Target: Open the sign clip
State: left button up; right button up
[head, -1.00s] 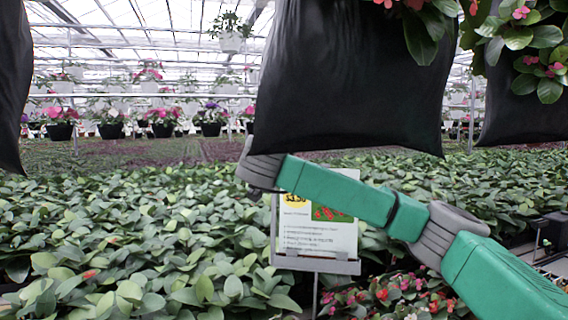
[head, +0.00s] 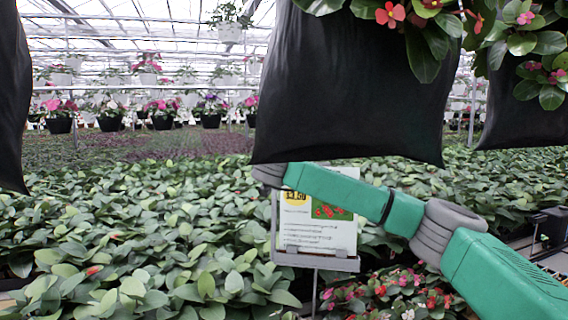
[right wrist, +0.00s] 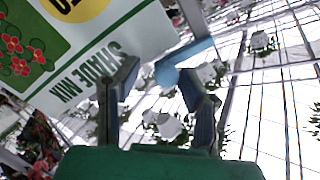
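The sign (head: 312,235) is a white printed card with a yellow price spot and red flowers, in a grey holder (head: 316,263) on a post. In the right wrist view the card (right wrist: 110,45) fills the upper left, with "SHADE MIX" readable. A light blue clip-like piece (right wrist: 185,58) angles down from a grey bar beside the card's edge. My right gripper (right wrist: 157,72) is open, with the tip of the blue piece between its fingertips; contact cannot be told. In the head view my right gripper is hidden behind the black hanging bag (head: 350,95). My left gripper is out of view.
Hanging pots line the back.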

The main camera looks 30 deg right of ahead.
jog(key=shift+a+r, duration=0.15)
jog(key=shift+a, duration=0.25)
jog(key=shift+w+r+p, duration=0.4)
jog(key=shift+r+p, duration=0.15)
jog(key=shift+p, duration=0.25)
jog(key=w+a+r+p, duration=0.3)
jog(key=r+p, duration=0.1)
jog(key=p, duration=0.1)
jog(key=shift+a, duration=0.15)
dwell(0.3)
jog(key=v, duration=0.6)
jog(key=shift+s+f, duration=0.15)
